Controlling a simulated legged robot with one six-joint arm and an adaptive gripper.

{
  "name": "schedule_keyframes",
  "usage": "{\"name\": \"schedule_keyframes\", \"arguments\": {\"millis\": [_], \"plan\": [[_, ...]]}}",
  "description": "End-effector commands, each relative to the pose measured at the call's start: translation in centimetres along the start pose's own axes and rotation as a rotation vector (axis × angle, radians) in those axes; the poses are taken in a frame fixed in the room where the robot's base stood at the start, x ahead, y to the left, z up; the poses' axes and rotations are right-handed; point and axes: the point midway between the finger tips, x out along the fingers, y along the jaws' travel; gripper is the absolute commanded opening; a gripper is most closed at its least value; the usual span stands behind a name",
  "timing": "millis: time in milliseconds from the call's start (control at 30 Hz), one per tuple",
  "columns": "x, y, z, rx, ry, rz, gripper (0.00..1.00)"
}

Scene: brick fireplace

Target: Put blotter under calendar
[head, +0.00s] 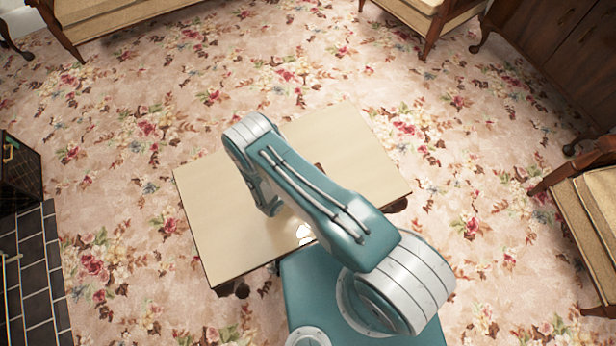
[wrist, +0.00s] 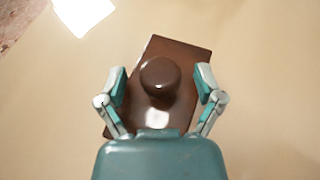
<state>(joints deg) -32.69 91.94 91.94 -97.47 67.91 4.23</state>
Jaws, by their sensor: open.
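The blotter (wrist: 182,52) shows in the wrist view as a dark brown, glossy, flat piece with a round knob (wrist: 160,76) on top. It lies at an angle on the pale tabletop. My gripper (wrist: 161,78) is open above it, one finger on each side of the knob, and the fingers appear apart from the knob. In the head view my arm hides most of the blotter; a small brown bit (head: 318,168) shows beside the arm. A bright white block (wrist: 82,12), perhaps the calendar, is at the top left of the wrist view. Its face is too washed out to read.
The small cream-topped table (head: 215,215) stands on a floral carpet (head: 130,140). A white patch (head: 304,233) shows near its front edge. Seats stand at the back and right, a dark cabinet (head: 555,45) at the upper right, and dark hearth tiles (head: 35,270) at left. The left tabletop is clear.

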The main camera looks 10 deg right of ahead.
Motion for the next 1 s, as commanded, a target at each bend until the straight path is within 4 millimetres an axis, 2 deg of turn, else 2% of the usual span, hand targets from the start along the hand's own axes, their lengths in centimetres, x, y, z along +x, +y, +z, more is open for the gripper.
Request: {"name": "schedule_keyframes", "arguments": {"millis": [133, 167, 200, 267, 300, 333, 767, 1000], "plan": [[-0.1, 0.0, 0.0, 0.0, 0.0, 0.0, 0.85], [-0.1, 0.0, 0.0, 0.0, 0.0, 0.0, 0.72], [-0.1, 0.0, 0.0, 0.0, 0.0, 0.0, 0.54], [-0.1, 0.0, 0.0, 0.0, 0.0, 0.0, 0.27], [-0.1, 0.0, 0.0, 0.0, 0.0, 0.0, 0.1], [-0.1, 0.0, 0.0, 0.0, 0.0, 0.0, 0.0], [-0.1, 0.0, 0.2, 0.0, 0.0, 0.0, 0.0], [-1.0, 0.1, 2.2, 0.001, -0.001, 0.0, 0.0]]}}
